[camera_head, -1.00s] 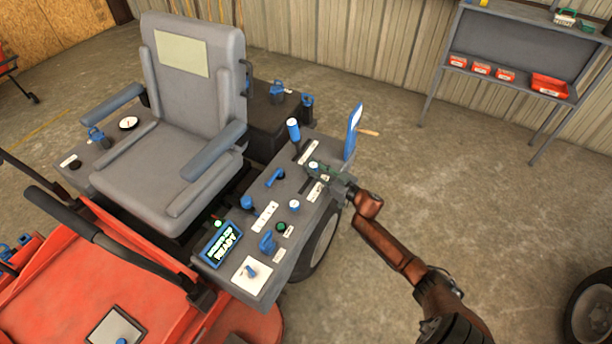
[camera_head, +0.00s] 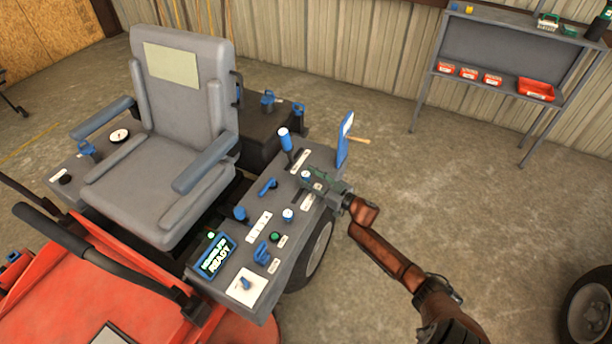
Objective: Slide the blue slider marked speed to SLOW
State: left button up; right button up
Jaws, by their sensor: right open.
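The mower's right-hand control console (camera_head: 228,290) carries several blue controls. A tall blue handle (camera_head: 284,139) stands at its far end, beside a slot with a white label strip. A blue lever (camera_head: 268,186), a short blue knob (camera_head: 240,213) and a blue looped handle (camera_head: 261,252) are nearer. The label print is too small to read, so I cannot tell which one is marked speed. My right gripper (camera_head: 314,178) is open over the console's right edge, near a small white-and-blue knob (camera_head: 306,174). Its fingertips partly hide the surface there; contact cannot be told. My left gripper is out of view.
A lit display (camera_head: 215,256) is at the near end. Open floor lies to the right.

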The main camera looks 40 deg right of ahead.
jog(key=s+d, duration=0.2)
jog(key=s, duration=0.9)
